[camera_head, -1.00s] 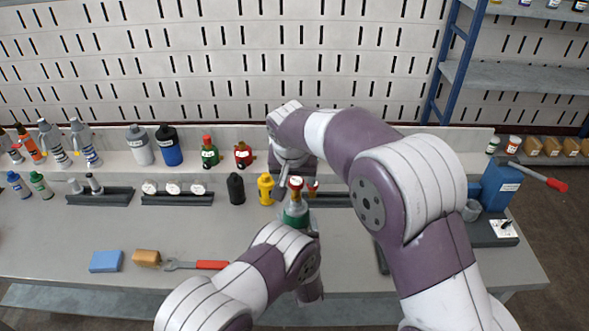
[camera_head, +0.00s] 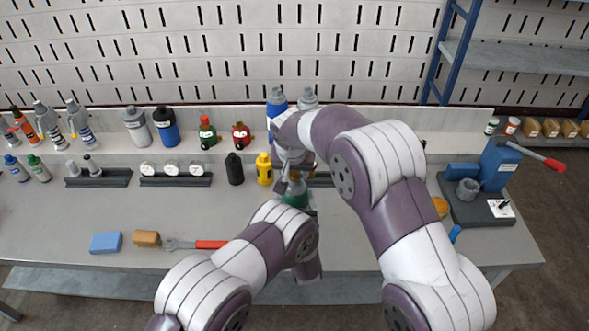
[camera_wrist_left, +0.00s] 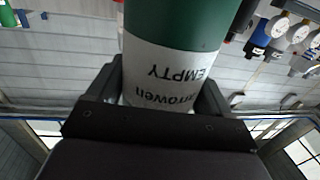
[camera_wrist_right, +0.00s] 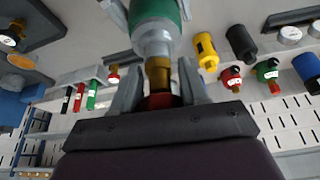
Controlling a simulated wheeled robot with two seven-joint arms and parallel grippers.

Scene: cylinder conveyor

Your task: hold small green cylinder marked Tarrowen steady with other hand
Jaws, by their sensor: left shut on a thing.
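The small green cylinder (camera_head: 294,196) is upright above the bench front, largely hidden by my arms. In the left wrist view its green body (camera_wrist_left: 172,22) has a white label reading Tarrowen and EMPTY. My left gripper (camera_wrist_left: 163,88) is shut on its labelled part, one finger on each side. My right gripper (camera_wrist_right: 160,85) is at the cylinder's top. Its fingers stand apart on either side of the brass valve (camera_wrist_right: 158,72) and red cap (camera_wrist_right: 161,100), with a gap showing beside the brass. In the head view the right gripper (camera_head: 294,168) covers the valve.
A red-handled wrench (camera_head: 195,244), tan block (camera_head: 146,238) and blue block (camera_head: 105,242) lie front left. A blue press (camera_head: 497,168) stands right.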

